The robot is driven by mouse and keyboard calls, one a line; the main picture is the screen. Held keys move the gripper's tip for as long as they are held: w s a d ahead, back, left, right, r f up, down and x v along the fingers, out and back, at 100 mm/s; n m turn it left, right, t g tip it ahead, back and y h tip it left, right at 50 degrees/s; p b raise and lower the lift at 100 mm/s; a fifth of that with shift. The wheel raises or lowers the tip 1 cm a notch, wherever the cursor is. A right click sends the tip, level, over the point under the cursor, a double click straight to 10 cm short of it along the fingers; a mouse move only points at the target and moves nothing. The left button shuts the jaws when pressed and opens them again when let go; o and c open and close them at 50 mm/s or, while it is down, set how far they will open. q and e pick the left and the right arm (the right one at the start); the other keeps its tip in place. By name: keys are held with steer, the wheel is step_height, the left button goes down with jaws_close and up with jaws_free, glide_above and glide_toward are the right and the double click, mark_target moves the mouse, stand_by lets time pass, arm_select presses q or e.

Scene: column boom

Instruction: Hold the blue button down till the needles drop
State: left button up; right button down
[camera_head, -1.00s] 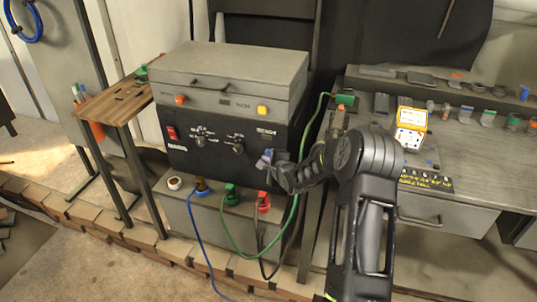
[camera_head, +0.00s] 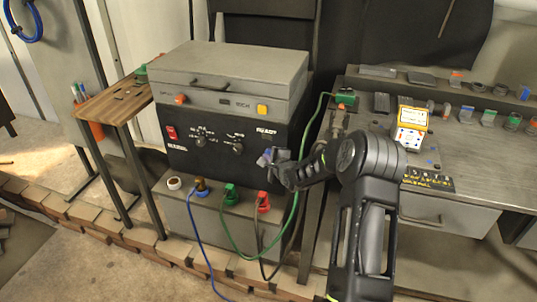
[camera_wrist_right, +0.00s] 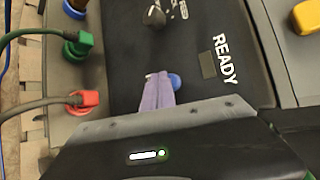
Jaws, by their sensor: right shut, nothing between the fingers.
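The blue button (camera_wrist_right: 175,80) is on the dark front panel beside the word READY in the right wrist view. My right gripper (camera_wrist_right: 158,88) is shut and empty, its pale purple fingertips right beside the button, partly covering it in the picture. I cannot tell whether they touch it or whether it is pressed. In the head view my right gripper (camera_head: 266,157) is at the right side of the black panel (camera_head: 210,150), and the button cannot be made out. No needles can be made out. My left gripper is not in view.
Green (camera_head: 231,195) and red (camera_head: 263,202) plugs with cables stand on the ledge below the panel. A green cable (camera_head: 297,200) runs close to my right wrist. A yellow-and-white device (camera_head: 411,127) stands on the right bench among small parts.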

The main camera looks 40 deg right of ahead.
steer(key=shift+w+d, duration=0.25)
steer(key=shift+d, duration=0.2)
stand_by(1.8)
steer(key=shift+a, duration=0.15)
stand_by(1.4)
steer(key=shift+s+a+b, duration=0.3)
steer(key=shift+s+a, duration=0.25)
steer(key=shift+a, duration=0.15)
steer(key=s+a, duration=0.1)
steer(key=a, duration=0.1)
steer(key=s+a, duration=0.2)
stand_by(0.4)
steer(key=shift+w, duration=0.1)
stand_by(0.4)
